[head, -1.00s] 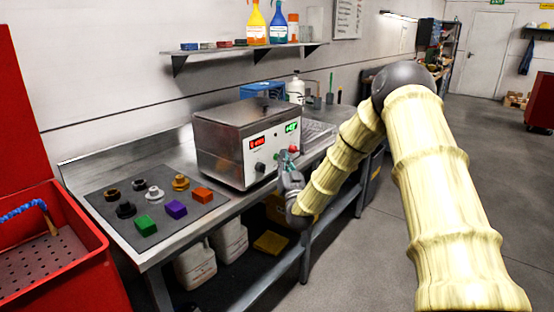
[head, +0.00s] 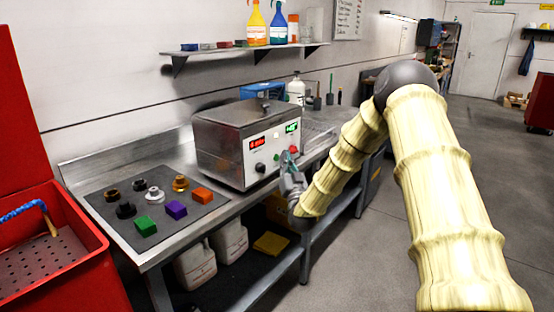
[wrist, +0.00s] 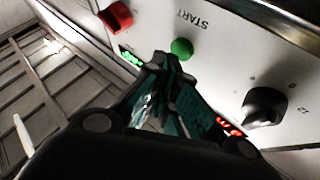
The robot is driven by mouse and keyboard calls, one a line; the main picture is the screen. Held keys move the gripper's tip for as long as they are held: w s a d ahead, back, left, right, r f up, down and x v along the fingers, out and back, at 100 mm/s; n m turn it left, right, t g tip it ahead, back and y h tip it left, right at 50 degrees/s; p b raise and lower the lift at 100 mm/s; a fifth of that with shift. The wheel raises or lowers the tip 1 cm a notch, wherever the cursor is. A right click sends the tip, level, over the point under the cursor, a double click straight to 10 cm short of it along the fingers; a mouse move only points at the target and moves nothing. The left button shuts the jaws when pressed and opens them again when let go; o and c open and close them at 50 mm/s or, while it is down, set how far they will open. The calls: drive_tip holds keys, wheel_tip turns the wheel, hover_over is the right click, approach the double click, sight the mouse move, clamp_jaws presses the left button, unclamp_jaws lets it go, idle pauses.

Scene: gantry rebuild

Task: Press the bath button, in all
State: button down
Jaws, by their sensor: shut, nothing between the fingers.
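The bath (head: 222,158) is a steel box with a lid, standing on the steel bench. Its white front panel carries a green button (wrist: 182,48) beside the word START in the wrist view. The green button also shows small in the head view (head: 277,157). My gripper (wrist: 166,60) is shut and empty, its fingertips just beside the green button in the picture. A small gap seems to lie between them; contact cannot be made out. In the head view my gripper (head: 287,158) is in front of the panel's right part.
A red knob (wrist: 117,15) and a black dial (wrist: 265,106) flank the button on the panel. Red and green lit displays are partly behind my fingers. A dark mat (head: 112,207) with nuts and coloured blocks lies left of the bath.

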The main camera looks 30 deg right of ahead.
drive_tip(key=shift+s+d, duration=0.15)
drive_tip(key=shift+s, duration=0.1)
drive_tip(key=s, duration=0.1)
drive_tip(key=s+d, duration=0.1)
drive_tip(key=s, duration=0.2)
drive_tip(key=shift+s+d+p, duration=0.3)
drive_tip(key=shift+d+p, duration=0.1)
idle(0.4)
idle(0.5)
